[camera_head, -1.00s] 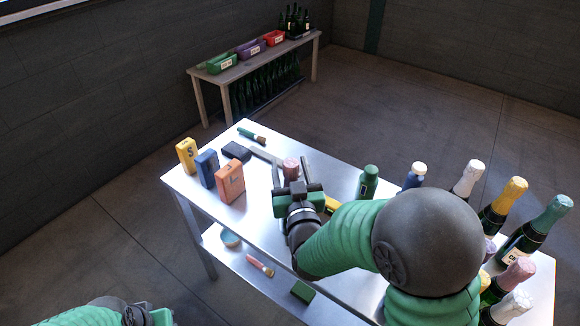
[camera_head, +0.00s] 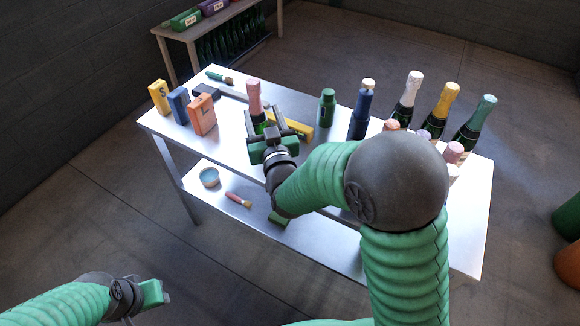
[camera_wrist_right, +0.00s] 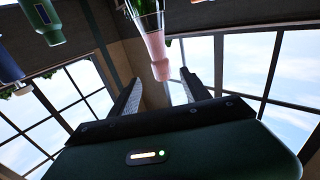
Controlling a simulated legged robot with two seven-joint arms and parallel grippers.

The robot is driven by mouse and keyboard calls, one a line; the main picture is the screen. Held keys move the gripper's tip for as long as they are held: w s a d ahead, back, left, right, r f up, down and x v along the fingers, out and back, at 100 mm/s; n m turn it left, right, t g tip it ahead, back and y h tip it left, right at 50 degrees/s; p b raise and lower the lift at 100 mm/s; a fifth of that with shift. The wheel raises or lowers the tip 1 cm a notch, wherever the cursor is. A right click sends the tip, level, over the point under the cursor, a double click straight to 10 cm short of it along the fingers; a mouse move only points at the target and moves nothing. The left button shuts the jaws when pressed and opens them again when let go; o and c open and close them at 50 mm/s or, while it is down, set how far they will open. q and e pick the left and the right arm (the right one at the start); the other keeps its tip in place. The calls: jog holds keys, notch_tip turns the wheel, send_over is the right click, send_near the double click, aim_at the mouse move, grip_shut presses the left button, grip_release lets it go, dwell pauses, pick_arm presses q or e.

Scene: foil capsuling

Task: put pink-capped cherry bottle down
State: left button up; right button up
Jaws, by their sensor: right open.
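The pink-capped cherry bottle (camera_head: 255,98) stands upright on the metal table, left of the table's middle. Its pink foil neck and part of the green body show; my gripper hides the lower part. My right gripper (camera_head: 265,124) is open, close to the near side of the bottle, its fingers pointing toward it. In the right wrist view, the pink cap (camera_wrist_right: 157,58) appears upside down near the gap between the spread fingers (camera_wrist_right: 160,92), with nothing clamped. My left gripper (camera_head: 158,295) is at the lower left, away from the table; its jaw gap is unclear.
Yellow (camera_head: 159,97), blue (camera_head: 178,105) and orange (camera_head: 202,115) boxes stand at the table's left. A yellow tool (camera_head: 298,130), a green bottle (camera_head: 327,107) and a blue bottle (camera_head: 360,115) are to the right. Several foil-topped bottles crowd the right end. A lower shelf (camera_head: 300,225) holds small items.

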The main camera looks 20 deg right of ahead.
jog(key=s+f+n+g+y, duration=0.1)
jog(key=s+f+g+y, duration=0.1)
jog(key=s+f+g, duration=0.85)
jog(key=s+d+f+g, duration=0.1)
jog(key=s+f, duration=0.3)
jog(key=s, duration=0.4)
jog(key=s+d+f+g, duration=0.2)
jog(key=s+f+g, duration=0.2)
jog(key=s, duration=0.4)
jog(key=shift+s+f, duration=0.15)
jog(key=shift+f, duration=0.1)
jog(key=shift+d, duration=0.1)
